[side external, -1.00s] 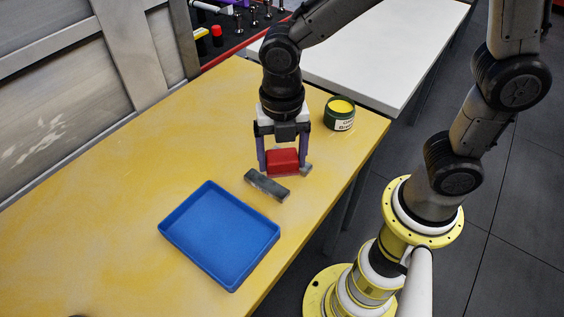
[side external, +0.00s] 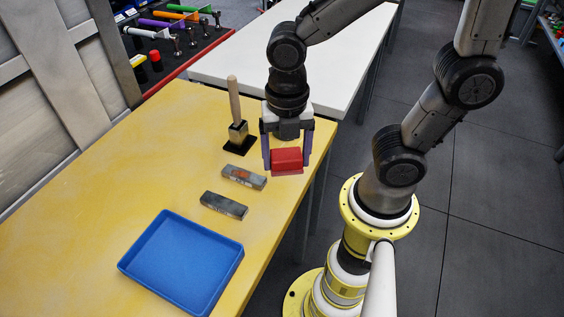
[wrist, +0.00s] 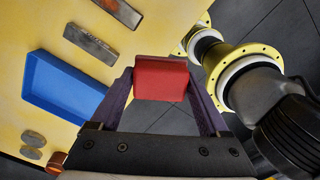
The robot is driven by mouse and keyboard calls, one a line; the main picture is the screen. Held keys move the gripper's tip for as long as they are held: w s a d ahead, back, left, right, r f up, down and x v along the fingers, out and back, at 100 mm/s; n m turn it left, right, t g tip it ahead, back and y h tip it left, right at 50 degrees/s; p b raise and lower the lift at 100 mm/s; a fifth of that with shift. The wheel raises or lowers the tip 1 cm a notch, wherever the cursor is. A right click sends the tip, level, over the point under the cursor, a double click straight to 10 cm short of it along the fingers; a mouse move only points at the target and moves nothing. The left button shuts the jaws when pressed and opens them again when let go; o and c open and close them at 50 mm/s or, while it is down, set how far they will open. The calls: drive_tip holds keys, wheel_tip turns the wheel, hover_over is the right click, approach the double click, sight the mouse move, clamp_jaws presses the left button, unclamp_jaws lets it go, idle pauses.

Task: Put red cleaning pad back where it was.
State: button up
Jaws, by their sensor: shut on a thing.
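The red cleaning pad (side external: 287,160) is held between the two fingers of my gripper (side external: 287,158). In the side view it appears near the right edge of the yellow table, above the surface. In the wrist view the red pad (wrist: 161,78) sits between the fingertips (wrist: 160,85), with dark floor and the table edge behind it. My gripper is shut on it. Its underside is hidden.
A grey block with an orange mark (side external: 243,177) and a plain grey block (side external: 224,205) lie left of my gripper. A blue tray (side external: 127,264) is nearer. A wooden-handled tool (side external: 235,105) stands behind. A tool rack (side external: 175,55) is at the back.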

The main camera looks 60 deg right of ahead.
drive_tip(key=s+d+r+m, duration=0.2)
drive_tip(key=s+d+m, duration=0.4)
drive_tip(key=s+d, duration=0.3)
drive_tip(key=w+f, duration=0.3)
drive_tip(key=w, duration=0.1)
drive_tip(key=w+d+f, duration=0.1)
drive_tip(key=w+f, duration=0.2)
drive_tip(key=w, duration=0.2)
drive_tip(key=w+d+f, duration=0.1)
drive_tip(key=w+f, duration=0.2)
drive_tip(key=w, duration=0.1)
drive_tip(key=shift+w+d+f, duration=0.15)
drive_tip(key=shift+d+f, duration=0.1)
drive_tip(key=shift+w+f, duration=0.15)
drive_tip(key=shift+f, duration=1.55)
drive_tip(key=shift+f, duration=0.15)
drive_tip(key=o, duration=1.2)
drive_tip(key=shift+c, duration=0.2)
